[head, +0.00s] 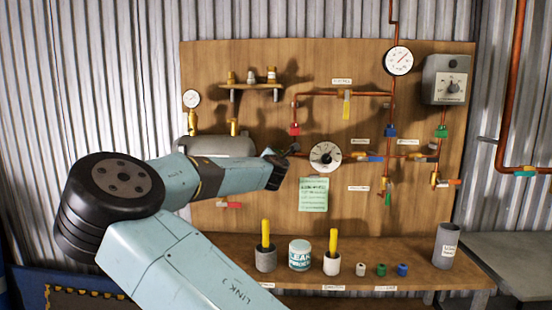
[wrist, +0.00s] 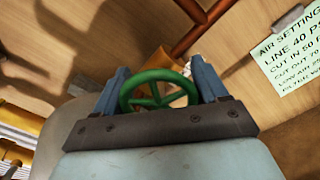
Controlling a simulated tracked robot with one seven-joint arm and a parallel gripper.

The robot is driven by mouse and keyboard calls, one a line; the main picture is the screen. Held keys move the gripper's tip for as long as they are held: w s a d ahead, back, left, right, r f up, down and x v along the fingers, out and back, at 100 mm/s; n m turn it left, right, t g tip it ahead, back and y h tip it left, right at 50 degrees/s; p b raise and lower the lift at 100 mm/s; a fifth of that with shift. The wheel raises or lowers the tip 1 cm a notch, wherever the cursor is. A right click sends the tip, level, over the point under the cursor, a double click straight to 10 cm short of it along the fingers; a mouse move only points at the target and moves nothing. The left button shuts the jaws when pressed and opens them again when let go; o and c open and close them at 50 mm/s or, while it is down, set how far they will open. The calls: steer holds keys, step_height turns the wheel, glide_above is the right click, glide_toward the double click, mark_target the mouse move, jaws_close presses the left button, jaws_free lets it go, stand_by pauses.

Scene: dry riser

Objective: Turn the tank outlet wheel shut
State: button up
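The green outlet wheel (wrist: 155,76) sits between the two blue fingers of my gripper (wrist: 159,66) in the wrist view. The fingers stand wide apart, one on each side of the wheel, close to its rim. I cannot tell whether they touch it. The wheel's near lower edge is hidden by the gripper body. In the head view my gripper (head: 279,166) reaches the board just right of the grey tank (head: 222,146). My arm covers part of the tank, and the wheel cannot be made out there.
Copper pipes (head: 340,93) with coloured valves spread over the board. Below, a bench (head: 340,278) holds cups, a white tub (head: 300,255) and small fittings.

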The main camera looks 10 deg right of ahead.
steer(key=c, duration=0.5)
steer(key=shift+m, duration=0.3)
steer(key=m, duration=0.7)
steer(key=shift+f, duration=0.1)
steer(key=shift+c, duration=0.2)
steer(key=m, duration=0.5)
steer(key=shift+s+m, duration=0.1)
steer(key=shift+m, duration=0.3)
steer(key=m, duration=0.6)
steer(key=shift+f, duration=0.15)
steer(key=shift+a, duration=0.1)
